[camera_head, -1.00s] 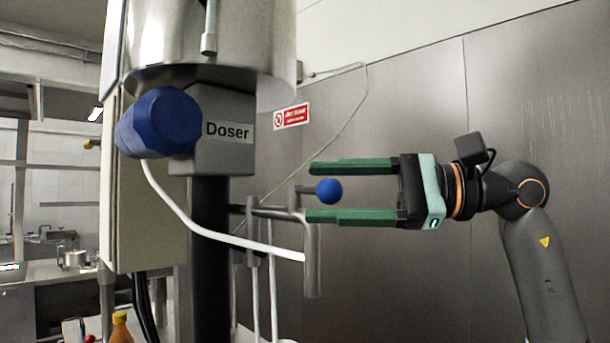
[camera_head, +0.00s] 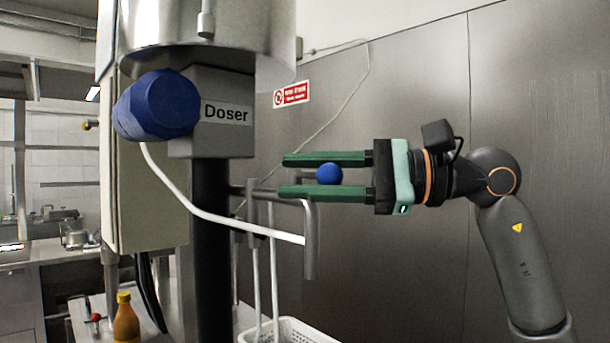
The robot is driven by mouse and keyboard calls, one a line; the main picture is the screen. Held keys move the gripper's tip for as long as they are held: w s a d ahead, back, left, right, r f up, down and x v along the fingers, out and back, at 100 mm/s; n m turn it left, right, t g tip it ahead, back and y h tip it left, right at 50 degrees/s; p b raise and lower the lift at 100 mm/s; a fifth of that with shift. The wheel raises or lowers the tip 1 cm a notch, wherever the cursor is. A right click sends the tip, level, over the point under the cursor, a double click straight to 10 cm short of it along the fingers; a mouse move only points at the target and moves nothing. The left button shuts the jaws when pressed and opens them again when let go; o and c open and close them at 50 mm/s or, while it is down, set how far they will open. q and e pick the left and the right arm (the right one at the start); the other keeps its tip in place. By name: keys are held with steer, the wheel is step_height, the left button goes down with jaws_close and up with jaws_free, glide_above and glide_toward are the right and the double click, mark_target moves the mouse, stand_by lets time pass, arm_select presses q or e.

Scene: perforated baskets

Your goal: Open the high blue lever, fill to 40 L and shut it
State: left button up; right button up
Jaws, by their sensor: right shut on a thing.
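The fingertips reach past the ball to the left. Part of the lever's rod is hidden by the lower finger. The grey doser block (camera_head: 215,112) with its "Doser" label is left of the gripper. No litre reading shows. My left gripper is not in view.
A large blue cylinder (camera_head: 155,105) juts from the doser block under a steel tank (camera_head: 225,30). A white tube (camera_head: 180,190) runs to the spout. A white perforated basket (camera_head: 285,332) stands below. An orange bottle (camera_head: 126,322) is at bottom left.

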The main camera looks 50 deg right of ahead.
jaws_close()
stand_by(0.8)
